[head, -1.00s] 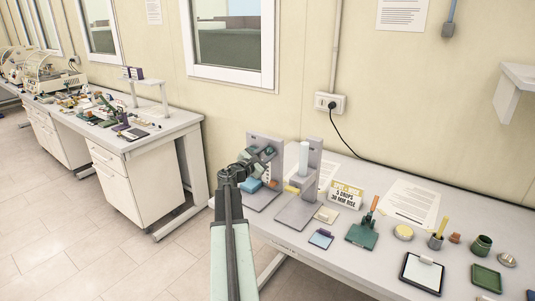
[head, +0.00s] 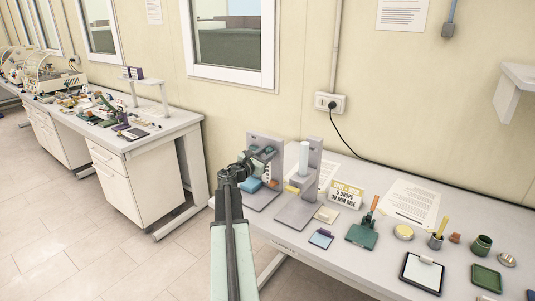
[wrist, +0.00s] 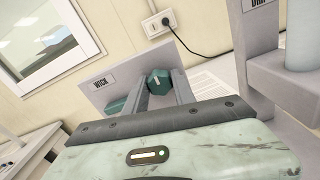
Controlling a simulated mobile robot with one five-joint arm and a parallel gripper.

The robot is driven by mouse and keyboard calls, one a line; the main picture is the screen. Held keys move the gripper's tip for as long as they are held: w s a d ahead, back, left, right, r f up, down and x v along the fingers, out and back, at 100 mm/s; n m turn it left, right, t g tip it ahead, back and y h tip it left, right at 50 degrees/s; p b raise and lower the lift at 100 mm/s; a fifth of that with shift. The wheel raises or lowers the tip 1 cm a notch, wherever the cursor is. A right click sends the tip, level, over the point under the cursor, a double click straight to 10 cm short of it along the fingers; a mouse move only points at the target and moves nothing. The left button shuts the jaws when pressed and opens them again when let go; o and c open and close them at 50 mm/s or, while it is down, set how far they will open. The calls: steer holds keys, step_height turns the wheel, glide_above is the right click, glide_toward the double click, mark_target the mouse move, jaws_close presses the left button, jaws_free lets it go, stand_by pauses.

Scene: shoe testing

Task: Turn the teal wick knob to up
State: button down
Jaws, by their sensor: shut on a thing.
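The teal wick knob (wrist: 158,82), with a pale pointer mark on its face, sits on a grey upright panel (wrist: 103,72) labelled WICK in the wrist view. My gripper (wrist: 160,86) reaches to it, with one finger on each side, and is shut on it. The pale mark is tilted slightly from upright in this view. In the head view my gripper (head: 263,163) is at the left fixture on the table, and its wrist hides much of the knob there. The panel's settings marks cannot be read.
A second grey fixture with a white cylinder (head: 304,158) stands close on the right. The wall is close behind.

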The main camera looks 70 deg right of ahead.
steer(key=shift+s, duration=0.1)
steer(key=c, duration=1)
jaws_free()
steer(key=shift+c, duration=0.2)
steer(key=shift+a, duration=0.1)
steer(key=v, duration=0.7)
steer(key=shift+a, duration=0.25)
